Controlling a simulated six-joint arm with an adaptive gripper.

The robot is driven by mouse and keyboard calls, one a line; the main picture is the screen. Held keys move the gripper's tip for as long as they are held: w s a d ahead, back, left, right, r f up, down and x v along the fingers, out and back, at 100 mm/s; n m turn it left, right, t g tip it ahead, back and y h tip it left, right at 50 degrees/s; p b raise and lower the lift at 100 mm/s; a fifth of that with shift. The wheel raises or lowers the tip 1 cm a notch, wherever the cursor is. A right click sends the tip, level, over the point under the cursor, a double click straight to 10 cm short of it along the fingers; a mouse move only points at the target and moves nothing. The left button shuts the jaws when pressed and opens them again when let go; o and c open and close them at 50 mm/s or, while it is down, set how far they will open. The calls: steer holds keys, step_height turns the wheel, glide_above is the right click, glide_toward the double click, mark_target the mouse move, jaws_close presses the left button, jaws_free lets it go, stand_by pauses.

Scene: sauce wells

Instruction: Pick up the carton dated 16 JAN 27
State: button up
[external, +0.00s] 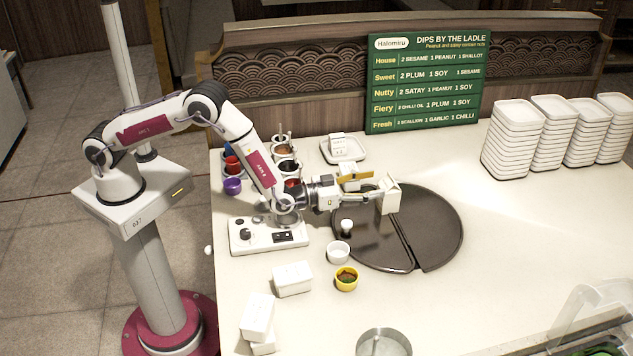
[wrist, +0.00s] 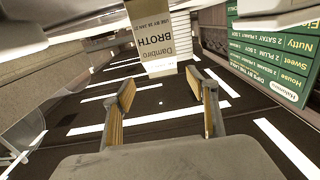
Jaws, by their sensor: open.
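A white carton (external: 390,197) is at the tips of my gripper (external: 368,187), over the dark round split plate. In the wrist view the carton (wrist: 152,42) shows upside-down print with "Dambiro BROTH" and a use-by line that appears to read 16 JAN 27. The carton looks just beyond or barely between the fingertips; contact is not visible. Other white cartons lie on the counter at the front left, one alone (external: 292,279) and a stack (external: 257,315); their dates are unreadable.
The dark round plate (external: 435,225) lies below the carton. A white cup (external: 338,252), a yellow sauce cup (external: 347,279) and a control box (external: 268,234) are near my arm. Stacked white trays (external: 513,140) and a green menu board (external: 425,82) stand behind.

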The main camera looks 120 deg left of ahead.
mark_target(390, 180)
steer(key=shift+w+a, duration=0.4)
steer(key=shift+a, duration=0.15)
steer(key=shift+x, duration=2.6)
steer(key=shift+s+a, duration=0.1)
steer(key=c, duration=1.7)
steer(key=shift+r, duration=0.1)
jaws_close()
